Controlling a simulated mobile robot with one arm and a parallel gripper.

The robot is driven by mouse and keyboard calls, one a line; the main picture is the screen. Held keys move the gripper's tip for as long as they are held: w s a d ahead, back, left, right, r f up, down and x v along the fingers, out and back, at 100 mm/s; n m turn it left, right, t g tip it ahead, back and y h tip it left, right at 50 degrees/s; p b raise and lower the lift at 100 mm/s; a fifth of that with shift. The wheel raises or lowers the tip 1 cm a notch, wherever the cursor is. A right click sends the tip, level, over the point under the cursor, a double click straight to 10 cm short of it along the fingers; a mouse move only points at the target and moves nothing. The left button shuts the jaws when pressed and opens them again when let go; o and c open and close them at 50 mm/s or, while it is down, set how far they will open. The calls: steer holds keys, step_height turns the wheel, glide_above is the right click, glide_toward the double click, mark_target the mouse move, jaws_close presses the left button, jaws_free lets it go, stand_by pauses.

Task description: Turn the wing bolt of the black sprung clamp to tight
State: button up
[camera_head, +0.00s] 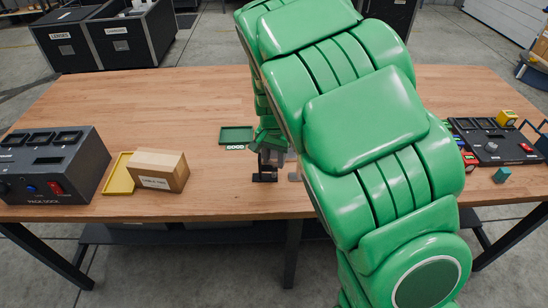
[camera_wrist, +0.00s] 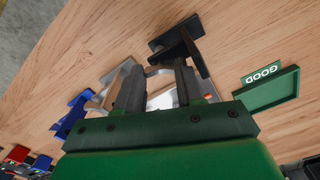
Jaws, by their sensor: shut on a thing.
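The black sprung clamp (camera_head: 264,173) stands on the wooden table near the front middle. In the wrist view the black clamp (camera_wrist: 178,42) is just past my fingertips, its base flat on the table. My gripper (camera_wrist: 160,72) is closed at the clamp, its two grey fingers either side of a pale metal piece that looks like the wing bolt (camera_wrist: 160,98). The bolt is mostly hidden by the fingers, and its angle cannot be told. In the head view my gripper (camera_head: 268,142) is above the clamp, partly covered by my green arm.
A grey clamp (camera_wrist: 108,84) and a blue clamp (camera_wrist: 72,115) stand close by. A green tray marked GOOD (camera_head: 236,134) lies behind left. A yellow tray (camera_head: 118,176), a cardboard box (camera_head: 158,168) and a dark dock (camera_head: 50,165) are left; a control panel (camera_head: 490,142) is right.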

steer(key=m, duration=0.5)
steer(key=shift+m, duration=0.4)
stand_by(0.4)
steer(key=o, duration=1.1)
steer(key=shift+c, duration=0.2)
steer(key=shift+r, duration=3.9)
